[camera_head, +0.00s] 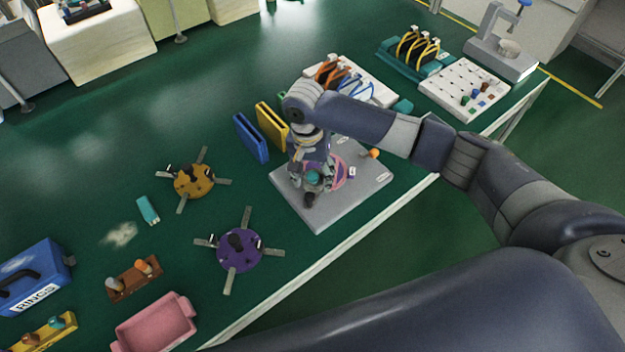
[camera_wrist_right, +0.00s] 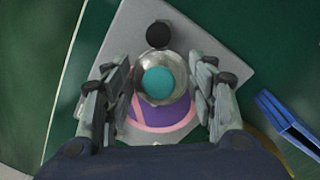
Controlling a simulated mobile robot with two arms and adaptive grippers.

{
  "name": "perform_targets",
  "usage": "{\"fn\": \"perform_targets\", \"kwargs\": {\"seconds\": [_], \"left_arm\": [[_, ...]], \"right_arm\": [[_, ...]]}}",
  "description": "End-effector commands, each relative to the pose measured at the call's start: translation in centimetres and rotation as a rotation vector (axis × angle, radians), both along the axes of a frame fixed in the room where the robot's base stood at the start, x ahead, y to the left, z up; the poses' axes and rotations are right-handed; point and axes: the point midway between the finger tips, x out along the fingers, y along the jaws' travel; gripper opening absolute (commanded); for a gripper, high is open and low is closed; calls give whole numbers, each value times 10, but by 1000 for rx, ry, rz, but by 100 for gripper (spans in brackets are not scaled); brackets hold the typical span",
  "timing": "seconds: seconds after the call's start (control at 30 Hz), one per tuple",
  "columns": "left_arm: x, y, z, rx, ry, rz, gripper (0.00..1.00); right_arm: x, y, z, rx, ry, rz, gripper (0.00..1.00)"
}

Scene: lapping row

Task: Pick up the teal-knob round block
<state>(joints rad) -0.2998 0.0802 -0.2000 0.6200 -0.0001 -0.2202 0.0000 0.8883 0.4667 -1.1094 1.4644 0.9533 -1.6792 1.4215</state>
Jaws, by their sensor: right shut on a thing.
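The teal-knob round block shows from above in the right wrist view as a silvery round body (camera_wrist_right: 165,97) with a teal knob (camera_wrist_right: 158,82). In the head view its teal knob (camera_head: 313,177) shows below my right gripper (camera_head: 312,172), partly covered by the fingers. My right gripper (camera_wrist_right: 160,88) is shut on the block, one finger on each side of it. The block is over the grey plate (camera_head: 350,205), beside or above a purple and pink round piece (camera_wrist_right: 150,122); I cannot tell whether it touches. My left gripper is not in view.
A black knob (camera_wrist_right: 158,35) stands on the plate close to the block. Blue (camera_head: 250,138) and yellow (camera_head: 271,126) upright pieces stand behind. An orange ball-like knob (camera_head: 374,153) is at right.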

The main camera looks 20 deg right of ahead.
Motion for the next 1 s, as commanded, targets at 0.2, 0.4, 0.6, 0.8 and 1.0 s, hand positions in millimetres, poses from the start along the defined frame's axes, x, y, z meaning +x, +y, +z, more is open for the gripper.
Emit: {"fn": "perform_targets", "kwargs": {"seconds": [0.2,0.4,0.6,0.8,1.0], "left_arm": [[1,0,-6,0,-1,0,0],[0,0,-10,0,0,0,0],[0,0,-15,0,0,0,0],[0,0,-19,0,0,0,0],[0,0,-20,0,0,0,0]], "right_arm": [[-15,7,18,5,-3,6,0],[-44,16,20,4,-2,6,0],[-84,28,23,6,-2,7,0],[-122,40,28,6,-4,5,0],[-145,47,31,3,-2,3,0]]}}
